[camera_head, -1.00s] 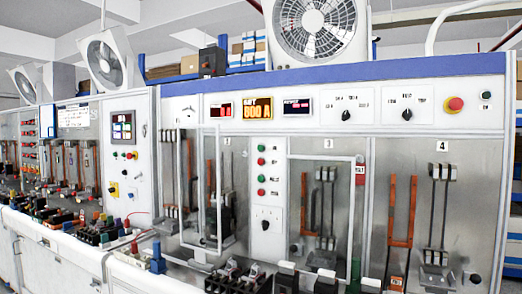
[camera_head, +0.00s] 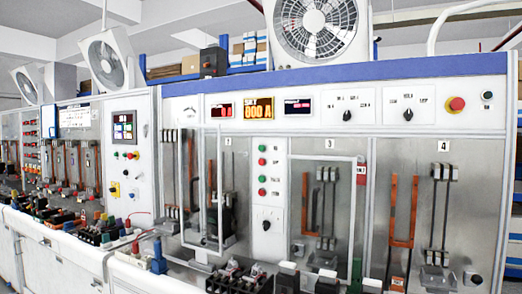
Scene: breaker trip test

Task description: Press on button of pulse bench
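The pulse bench (camera_head: 410,65) is a long cabinet with a blue top band and a white control strip, filling the middle and right. A column of small red and green buttons (camera_head: 262,170) sits on its white middle panel, above a black rotary knob (camera_head: 266,225). A red emergency-stop knob (camera_head: 456,104) and a small dark button (camera_head: 487,96) are at the strip's right end. Which one is the on button cannot be told, as the labels are too small. Neither of my grippers is in view.
Framed clear doors (camera_head: 322,158) stand in front of some bays. Breakers and clamps (camera_head: 240,277) crowd the front ledge. A second bench with a screen panel (camera_head: 124,128) stands at left. Large fans (camera_head: 316,28) sit on top.

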